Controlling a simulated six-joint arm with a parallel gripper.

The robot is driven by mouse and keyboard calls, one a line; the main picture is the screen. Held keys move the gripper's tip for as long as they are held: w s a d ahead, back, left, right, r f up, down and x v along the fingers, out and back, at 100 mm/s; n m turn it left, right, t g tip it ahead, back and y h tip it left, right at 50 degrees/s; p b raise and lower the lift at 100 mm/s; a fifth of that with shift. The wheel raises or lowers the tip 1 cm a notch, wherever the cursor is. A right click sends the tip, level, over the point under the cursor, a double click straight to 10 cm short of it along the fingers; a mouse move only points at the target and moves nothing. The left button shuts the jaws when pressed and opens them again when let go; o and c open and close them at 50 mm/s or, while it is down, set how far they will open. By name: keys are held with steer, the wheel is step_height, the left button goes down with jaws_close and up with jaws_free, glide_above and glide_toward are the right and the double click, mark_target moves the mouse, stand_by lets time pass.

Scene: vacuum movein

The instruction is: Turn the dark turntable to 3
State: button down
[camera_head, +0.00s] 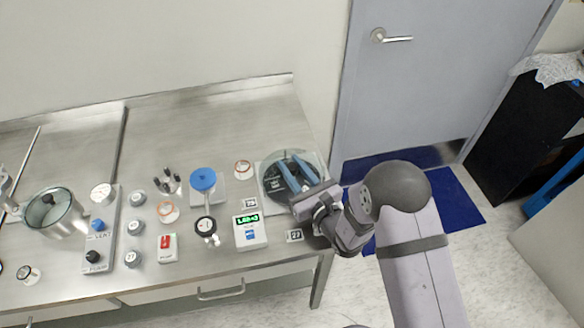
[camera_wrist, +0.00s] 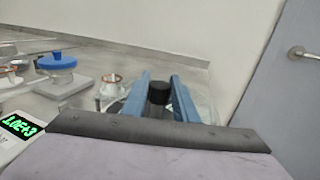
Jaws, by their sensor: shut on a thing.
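The dark turntable (camera_head: 272,179) sits at the right end of the steel bench, on a pale square base, with a clear round rim. My gripper (camera_head: 290,168) reaches over it from the lower right, its two blue fingers pointing across the disc. In the wrist view the gripper (camera_wrist: 160,98) has its blue fingers on either side of a black knob (camera_wrist: 159,92) and is shut on it. The fingers and wrist cover part of the turntable, and its number marks are too small to read.
A meter with a green display (camera_head: 249,229) stands left of my gripper. A blue-topped stand (camera_head: 203,181), a small ringed jar (camera_head: 243,168) and number cards (camera_head: 294,236) are nearby. The bench's right edge is close; a grey door (camera_head: 430,90) stands beyond. The bench's back is clear.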

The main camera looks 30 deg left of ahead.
mark_target(295, 171)
stand_by(0.4)
steer(key=c, duration=1.4)
jaws_free()
steer(key=shift+d, duration=0.1)
steer(key=shift+s+d+b, duration=0.3)
steer(key=shift+d+b, duration=0.05)
steer(key=shift+d, duration=0.15)
steer(key=shift+b+v, duration=0.9)
steer(key=shift+v, duration=2.1)
steer(key=shift+s+a, duration=0.1)
